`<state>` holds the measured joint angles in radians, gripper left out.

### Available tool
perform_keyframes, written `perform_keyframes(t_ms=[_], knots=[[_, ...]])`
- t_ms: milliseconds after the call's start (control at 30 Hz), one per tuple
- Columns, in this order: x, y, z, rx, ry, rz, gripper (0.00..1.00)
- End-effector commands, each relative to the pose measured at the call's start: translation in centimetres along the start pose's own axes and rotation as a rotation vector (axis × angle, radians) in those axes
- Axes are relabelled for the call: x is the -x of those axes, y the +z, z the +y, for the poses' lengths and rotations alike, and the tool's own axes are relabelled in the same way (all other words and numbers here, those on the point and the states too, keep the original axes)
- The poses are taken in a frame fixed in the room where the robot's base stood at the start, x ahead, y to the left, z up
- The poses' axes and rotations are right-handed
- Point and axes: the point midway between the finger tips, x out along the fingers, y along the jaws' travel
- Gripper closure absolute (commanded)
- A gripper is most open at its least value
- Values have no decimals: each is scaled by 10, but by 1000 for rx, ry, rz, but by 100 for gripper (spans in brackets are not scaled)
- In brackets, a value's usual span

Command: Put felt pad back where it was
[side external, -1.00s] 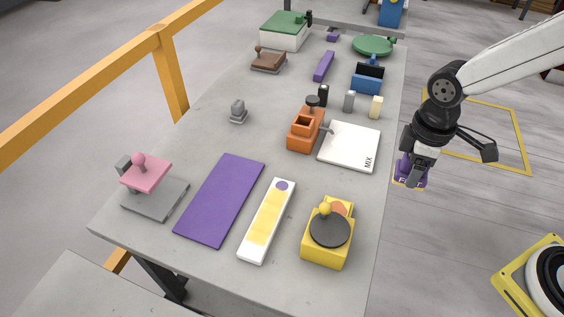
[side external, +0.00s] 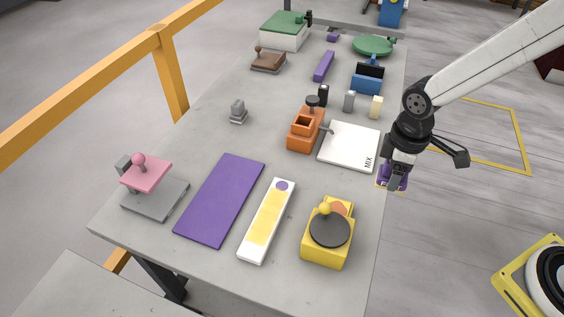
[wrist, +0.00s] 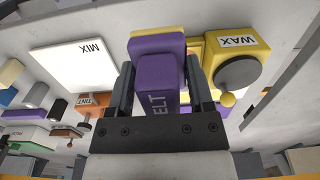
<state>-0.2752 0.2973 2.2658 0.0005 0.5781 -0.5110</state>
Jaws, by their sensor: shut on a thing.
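The felt pad, a purple block with a yellow rim and lettering ending in "ELT", shows in the wrist view (wrist: 155,72) between my fingers. In the side view the felt pad (side external: 403,181) is mostly hidden by my gripper (side external: 393,182). My gripper, also in the wrist view (wrist: 162,88), is shut on the pad. It holds the pad near the slab's right edge, right of the yellow WAX box and nearer than the white MIX plate. A flat purple mat (side external: 220,200) lies on the slab.
The yellow WAX box (side external: 328,246) with a dark round top and knob stands at the near right. The white MIX plate (side external: 352,148) and an orange device (side external: 303,135) lie farther back. A white-yellow strip (side external: 264,226) is left of the WAX box. The slab's (side external: 180,135) left middle is mostly clear.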

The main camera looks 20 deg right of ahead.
Motion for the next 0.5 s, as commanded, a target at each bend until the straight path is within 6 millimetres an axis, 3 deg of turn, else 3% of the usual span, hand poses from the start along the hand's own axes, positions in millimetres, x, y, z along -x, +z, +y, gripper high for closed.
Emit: perform_keyframes(t_ms=[500], knots=[[-32,-54,35,-1,0,-1,80]])
